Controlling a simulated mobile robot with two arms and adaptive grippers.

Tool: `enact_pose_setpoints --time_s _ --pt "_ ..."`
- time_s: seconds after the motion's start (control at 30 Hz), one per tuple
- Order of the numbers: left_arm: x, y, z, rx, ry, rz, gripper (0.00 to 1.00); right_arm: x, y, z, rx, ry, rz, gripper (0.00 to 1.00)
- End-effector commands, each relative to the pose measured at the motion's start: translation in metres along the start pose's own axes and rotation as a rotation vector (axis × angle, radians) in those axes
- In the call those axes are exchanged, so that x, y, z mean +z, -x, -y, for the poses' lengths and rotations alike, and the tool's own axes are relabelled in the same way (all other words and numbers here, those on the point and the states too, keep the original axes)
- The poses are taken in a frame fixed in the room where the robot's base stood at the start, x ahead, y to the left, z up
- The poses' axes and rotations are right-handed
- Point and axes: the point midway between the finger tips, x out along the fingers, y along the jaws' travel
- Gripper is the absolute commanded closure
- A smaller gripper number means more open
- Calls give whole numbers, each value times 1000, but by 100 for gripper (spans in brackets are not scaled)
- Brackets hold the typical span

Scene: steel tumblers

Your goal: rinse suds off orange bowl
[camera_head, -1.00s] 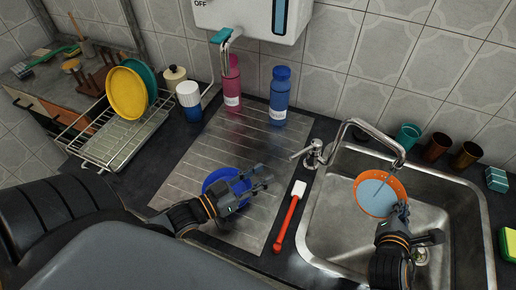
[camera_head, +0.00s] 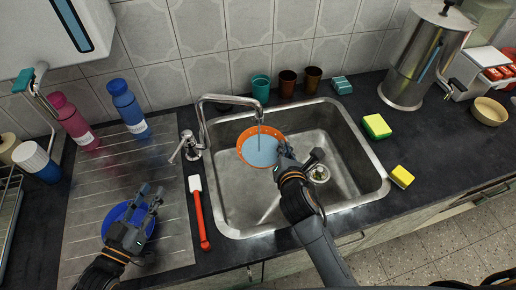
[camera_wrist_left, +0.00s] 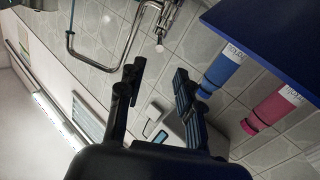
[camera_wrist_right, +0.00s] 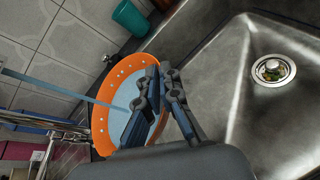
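The orange bowl (camera_head: 275,137) is in the sink (camera_head: 345,135) under the spout, tilted, with a pale blue inside. A thin stream from the faucet (camera_head: 228,98) falls into it; the stream also shows in the right wrist view. My right gripper (camera_head: 285,152) is at the bowl's right edge. In the right wrist view its fingers (camera_wrist_right: 160,80) are close together on the orange rim (camera_wrist_right: 100,130). Suds cannot be made out. My left gripper (camera_head: 152,193) is open and empty above the blue bowl (camera_head: 118,212), which it partly hides.
Several tumblers (camera_head: 287,83) line the wall. Sponges (camera_head: 376,126) and a steel dispenser (camera_head: 415,60) are on the right. The sink's right half is free.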

Motion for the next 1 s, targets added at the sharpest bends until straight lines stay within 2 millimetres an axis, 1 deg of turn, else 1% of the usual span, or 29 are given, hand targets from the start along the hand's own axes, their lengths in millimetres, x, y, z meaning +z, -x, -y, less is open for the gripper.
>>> enact_pose_setpoints --time_s 0.03,0.07,0.1,0.17,0.33,0.47,0.67,0.87,1.0 --pt "0 0 0 0 0 0 75 1 0 0 1 -1 2 100" --pt "0 0 0 0 0 0 81 1 0 0 1 -1 2 100" --pt "0 0 0 0 0 0 89 1 0 0 1 -1 2 100" --pt "0 0 0 0 0 0 100 1 0 0 1 -1 2 100" --pt "0 -1 0 6 16 0 100 1 0 0 1 -1 2 100" --pt "-1 -4 3 37 104 4 100 1 0 0 1 -1 2 100" --pt "-5 -12 15 116 387 38 100 1 0 -1 1 -1 2 100" --pt "-12 -17 38 168 702 108 100 1 0 -1 1 -1 2 100" --pt "-20 -18 57 178 898 160 100 1 0 -1 1 -1 2 100"
